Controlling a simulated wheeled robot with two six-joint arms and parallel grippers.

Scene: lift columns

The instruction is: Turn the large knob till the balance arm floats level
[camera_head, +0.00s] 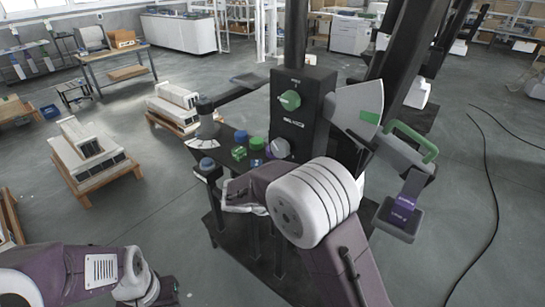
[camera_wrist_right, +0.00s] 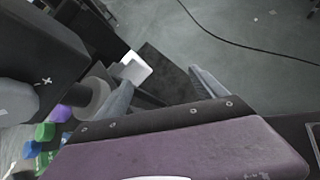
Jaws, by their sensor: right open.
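The grey knob appears in the right wrist view as a grey cylinder (camera_wrist_right: 93,98). A grey balance arm (camera_head: 400,152) with a green handle slopes down to the right, a purple-labelled weight (camera_head: 408,204) at its end. A pale fan-shaped plate (camera_head: 352,108) has a green sector. My right gripper (camera_wrist_right: 160,92) is open and empty, its left finger near the grey cylinder. My left gripper's fingers cannot be made out.
Small blue and green weights (camera_head: 240,153) stand on the dark bench (camera_head: 215,160) left of the knob. A cable (camera_head: 488,190) lies on the floor at right. Pallets with white blocks (camera_head: 88,150) stand at left. The floor between is clear.

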